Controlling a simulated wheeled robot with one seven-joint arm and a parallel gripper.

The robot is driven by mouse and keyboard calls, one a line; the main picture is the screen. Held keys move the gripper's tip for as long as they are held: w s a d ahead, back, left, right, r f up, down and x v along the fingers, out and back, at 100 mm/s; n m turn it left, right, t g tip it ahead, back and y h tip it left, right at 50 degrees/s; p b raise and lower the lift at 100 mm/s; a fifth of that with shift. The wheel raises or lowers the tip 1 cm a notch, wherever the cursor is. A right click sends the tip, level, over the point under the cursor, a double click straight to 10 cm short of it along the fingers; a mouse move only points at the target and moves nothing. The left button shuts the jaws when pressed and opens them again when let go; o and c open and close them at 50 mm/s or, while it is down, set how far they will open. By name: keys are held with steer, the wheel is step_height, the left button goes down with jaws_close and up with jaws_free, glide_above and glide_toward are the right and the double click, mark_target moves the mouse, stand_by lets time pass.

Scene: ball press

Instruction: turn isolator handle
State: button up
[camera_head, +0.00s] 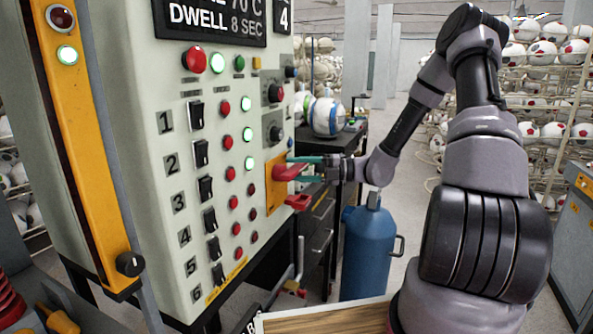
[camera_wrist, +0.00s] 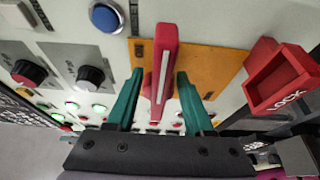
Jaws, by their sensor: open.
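The red isolator handle (camera_head: 289,172) sticks out from a yellow-orange plate (camera_head: 270,206) on the right part of the pale control panel. In the wrist view the handle (camera_wrist: 163,68) stands upright in the picture on its yellow plate (camera_wrist: 209,67). My gripper (camera_head: 305,168) is at the handle; its two green fingers (camera_wrist: 157,98) are open, one on each side of the handle, with gaps visible. A red lock piece (camera_head: 299,201) is below the handle; in the wrist view this red block (camera_wrist: 281,76), marked LOCK, is at the right.
Black rocker switches (camera_head: 201,152), numbered, and several lamps fill the panel. Two knobs (camera_wrist: 90,76) and a blue button (camera_wrist: 106,16) are near the handle. A blue gas cylinder (camera_head: 369,250) stands below my gripper. A dark cabinet (camera_head: 345,150) with balls is behind.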

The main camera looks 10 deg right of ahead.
jaws_close()
stand_by(1.4)
